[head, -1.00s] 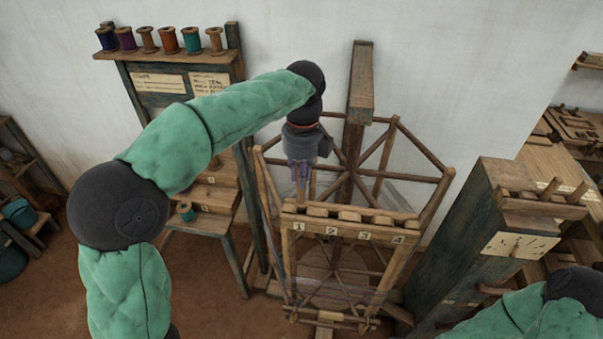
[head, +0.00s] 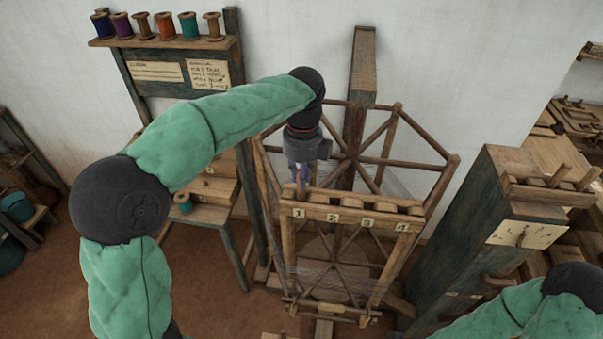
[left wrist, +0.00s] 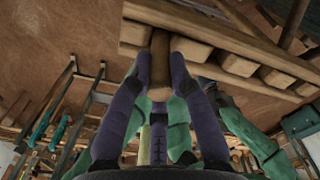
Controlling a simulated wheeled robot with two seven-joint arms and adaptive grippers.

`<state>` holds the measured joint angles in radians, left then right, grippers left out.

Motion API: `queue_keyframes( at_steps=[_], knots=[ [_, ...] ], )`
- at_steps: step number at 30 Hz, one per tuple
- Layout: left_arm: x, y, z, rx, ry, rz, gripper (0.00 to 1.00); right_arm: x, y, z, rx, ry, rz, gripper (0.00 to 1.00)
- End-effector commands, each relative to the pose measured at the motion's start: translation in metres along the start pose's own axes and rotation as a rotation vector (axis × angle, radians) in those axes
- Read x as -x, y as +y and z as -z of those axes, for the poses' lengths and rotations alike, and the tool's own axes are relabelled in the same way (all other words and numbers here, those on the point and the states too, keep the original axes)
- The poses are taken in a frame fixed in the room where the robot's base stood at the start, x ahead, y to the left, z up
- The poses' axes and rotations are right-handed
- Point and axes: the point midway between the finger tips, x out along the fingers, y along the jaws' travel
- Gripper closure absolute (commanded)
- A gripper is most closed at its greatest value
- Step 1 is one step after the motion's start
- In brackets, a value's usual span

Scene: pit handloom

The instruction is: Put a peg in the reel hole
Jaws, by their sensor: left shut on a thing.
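My left gripper (head: 303,187) is shut on a brown wooden peg, above the left end of the numbered bar (head: 350,218) near label 1. In the left wrist view the peg (left wrist: 160,58) stands between the two purple fingers (left wrist: 160,85). Its far end meets or overlaps the edge of the wooden bar (left wrist: 215,40); I cannot tell whether it is inserted. The wooden reel (head: 408,162), a spoked frame, stands behind and below the bar. I cannot make out the reel hole. My right gripper is out of view; only part of that arm shows at the lower right.
Bare floor lies in front.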

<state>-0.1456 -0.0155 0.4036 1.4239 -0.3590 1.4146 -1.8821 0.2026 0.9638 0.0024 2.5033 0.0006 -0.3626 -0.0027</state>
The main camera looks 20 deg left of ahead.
Motion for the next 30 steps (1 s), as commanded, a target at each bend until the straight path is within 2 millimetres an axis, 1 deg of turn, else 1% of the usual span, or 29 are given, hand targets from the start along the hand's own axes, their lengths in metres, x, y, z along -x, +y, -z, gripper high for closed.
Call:
queue_keyframes(
  at_steps=[3,13,14,15,16,23,24,25,26,30],
  knots=[
    [-0.0049,0.0000,0.0000,0.000,0.000,0.000,1.00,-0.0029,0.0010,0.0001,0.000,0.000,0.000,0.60],
    [-0.0055,0.0000,0.0000,0.000,0.000,0.000,1.00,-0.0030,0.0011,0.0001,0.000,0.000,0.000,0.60],
    [-0.0055,0.0000,0.0000,0.000,0.000,0.000,0.71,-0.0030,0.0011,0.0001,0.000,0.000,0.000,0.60],
    [-0.0055,0.0000,0.0000,0.000,0.000,0.000,0.60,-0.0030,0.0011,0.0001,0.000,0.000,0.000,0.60],
    [-0.0055,0.0000,0.0000,0.000,0.000,0.000,0.52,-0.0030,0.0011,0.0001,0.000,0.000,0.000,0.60],
    [-0.0055,0.0000,0.0000,0.000,0.000,0.000,0.52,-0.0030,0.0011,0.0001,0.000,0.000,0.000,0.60],
    [-0.0056,0.0000,0.0000,0.000,0.000,0.000,0.46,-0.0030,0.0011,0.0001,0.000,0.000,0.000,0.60],
    [-0.0056,0.0000,0.0000,0.000,0.000,0.000,0.38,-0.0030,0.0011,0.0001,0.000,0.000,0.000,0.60],
    [-0.0056,0.0000,0.0000,0.000,0.000,0.000,0.32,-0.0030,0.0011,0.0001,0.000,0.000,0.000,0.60],
    [-0.0056,0.0000,0.0001,0.000,0.000,0.000,0.32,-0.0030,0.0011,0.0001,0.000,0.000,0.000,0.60]
  ],
)
